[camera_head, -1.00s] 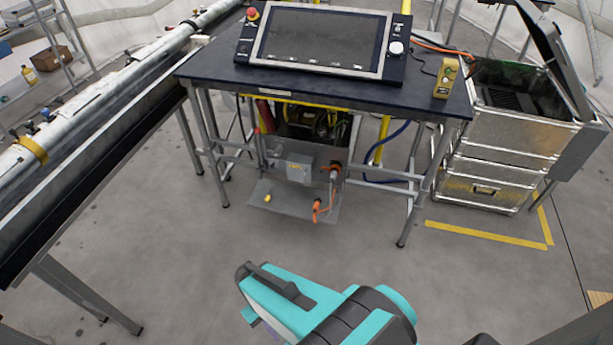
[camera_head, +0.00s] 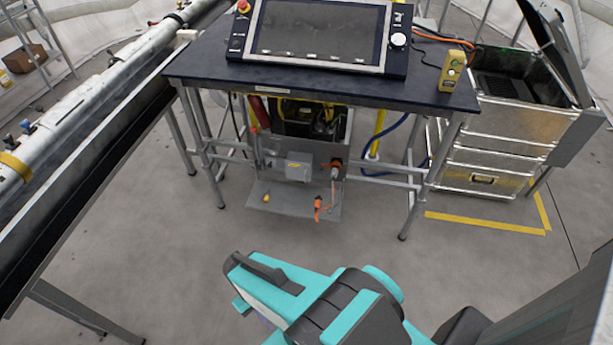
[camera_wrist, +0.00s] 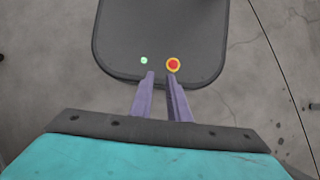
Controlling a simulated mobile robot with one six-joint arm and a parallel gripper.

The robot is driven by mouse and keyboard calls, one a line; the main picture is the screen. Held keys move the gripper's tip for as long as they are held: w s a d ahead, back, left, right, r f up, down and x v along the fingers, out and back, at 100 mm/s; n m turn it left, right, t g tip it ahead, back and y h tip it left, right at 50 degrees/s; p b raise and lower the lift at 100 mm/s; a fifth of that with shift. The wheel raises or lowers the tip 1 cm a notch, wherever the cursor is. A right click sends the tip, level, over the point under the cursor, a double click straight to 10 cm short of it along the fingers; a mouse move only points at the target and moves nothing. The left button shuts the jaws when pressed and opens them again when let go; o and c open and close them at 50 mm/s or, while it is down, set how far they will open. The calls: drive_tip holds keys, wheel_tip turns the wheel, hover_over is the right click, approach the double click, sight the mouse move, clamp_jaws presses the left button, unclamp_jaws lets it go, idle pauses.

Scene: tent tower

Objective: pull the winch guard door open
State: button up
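Under the dark worktable, a grey metal unit (camera_head: 275,190) with a small grey box on its front and an orange connector stands around dark machinery. The machinery (camera_head: 312,118), likely the winch, shows in an opening above the box, with yellow parts around it. I cannot tell for sure which panel is the guard door. My gripper (camera_wrist: 161,76) shows in the wrist view as two purple fingers with a narrow gap and nothing between them. It points down over my own base, well apart from the unit. In the head view the teal wrist hides most of the fingers.
The worktable (camera_head: 290,86) carries a console screen (camera_head: 315,35) and a yellow box (camera_head: 451,72); its legs flank the unit. An open metal case (camera_head: 495,150) stands right, by yellow floor tape. A long bench with a pipe (camera_head: 75,125) runs along the left. The floor ahead is clear.

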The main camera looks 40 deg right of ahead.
drive_tip(key=shift+w+a, duration=0.1)
drive_tip(key=shift+a, duration=0.15)
drive_tip(key=shift+w, duration=0.1)
drive_tip(key=w+d+f+m+t+y+b, duration=0.1)
drive_tip(key=w+d+t+b, duration=0.3)
drive_tip(key=w+d, duration=0.75)
drive_tip(key=w+d+f+m+t+b, duration=0.1)
drive_tip(key=w+d+m+t+b, duration=0.1)
drive_tip(key=w+d+b, duration=0.9)
drive_tip(key=w+d+r+t+h, duration=0.1)
drive_tip(key=w+d+r, duration=0.2)
drive_tip(key=d, duration=0.7)
drive_tip(key=w+d+r+m+t+h+b, duration=0.1)
drive_tip(key=w+d+r, duration=0.2)
drive_tip(key=d, duration=0.7)
drive_tip(key=w+d+r+t+b, duration=0.1)
drive_tip(key=w+d+r+t, duration=0.1)
drive_tip(key=d+r, duration=0.4)
drive_tip(key=w+d, duration=0.1)
drive_tip(key=d, duration=0.2)
drive_tip(key=shift+d+m+h, duration=0.4)
drive_tip(key=shift+w+f, duration=0.1)
drive_tip(key=shift+f, duration=0.1)
